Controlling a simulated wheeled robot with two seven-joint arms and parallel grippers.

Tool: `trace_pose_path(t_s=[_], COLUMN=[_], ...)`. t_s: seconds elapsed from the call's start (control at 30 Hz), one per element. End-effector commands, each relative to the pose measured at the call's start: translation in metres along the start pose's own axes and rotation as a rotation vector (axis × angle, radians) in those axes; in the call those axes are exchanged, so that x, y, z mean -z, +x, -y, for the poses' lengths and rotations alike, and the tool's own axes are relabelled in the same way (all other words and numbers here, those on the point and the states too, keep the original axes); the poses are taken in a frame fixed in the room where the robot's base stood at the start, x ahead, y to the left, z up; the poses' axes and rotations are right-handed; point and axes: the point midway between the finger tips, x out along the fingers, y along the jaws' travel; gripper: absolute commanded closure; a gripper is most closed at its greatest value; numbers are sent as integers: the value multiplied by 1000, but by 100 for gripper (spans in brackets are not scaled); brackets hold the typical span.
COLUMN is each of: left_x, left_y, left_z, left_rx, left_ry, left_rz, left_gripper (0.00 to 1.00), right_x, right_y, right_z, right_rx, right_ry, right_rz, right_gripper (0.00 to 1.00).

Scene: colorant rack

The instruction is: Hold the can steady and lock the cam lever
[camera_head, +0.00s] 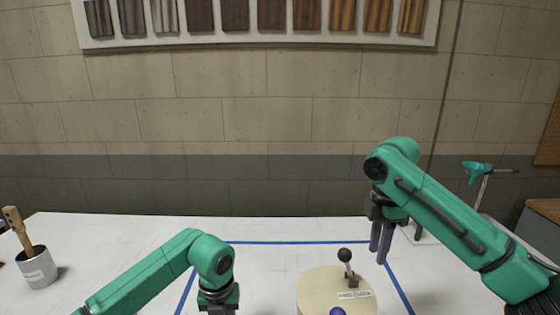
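The can (322,289) shows at the bottom edge of the head view, with a pale beige top; its lower part is cut off. The cam lever (347,265) stands nearly upright on it, tilted slightly left, with a dark ball knob and a small label at its foot. A blue knob (338,311) shows at the bottom edge. My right gripper (380,245) points down, right of the lever and apart from it; two fingers show with a narrow gap. My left gripper (219,308) is left of the can, its fingers below the picture edge.
A blue tape outline (290,242) marks the white table (120,235) around the can. A grey cup (37,269) with a wooden-handled brush stands at the far left. A teal-topped stand (482,180) is behind my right arm. The table left of the tape is mostly clear.

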Motion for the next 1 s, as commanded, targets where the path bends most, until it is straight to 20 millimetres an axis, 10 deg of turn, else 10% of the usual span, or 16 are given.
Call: trace_pose_path(t_s=[0.63,0.7,1.0], left_x=[0,0,0], left_y=[0,0,-1], left_z=[0,0,0], left_rx=[1,1,1], left_ry=[-1,-1,-1], left_rz=[2,2,1], left_gripper=[100,100,100], right_x=[0,2,43], right_y=[-116,-116,-64], right_z=[-1,-1,9], right_rx=[-1,-1,-64], right_ry=[2,8,376], right_rz=[1,-7,-260], right_gripper=[60,33,31])
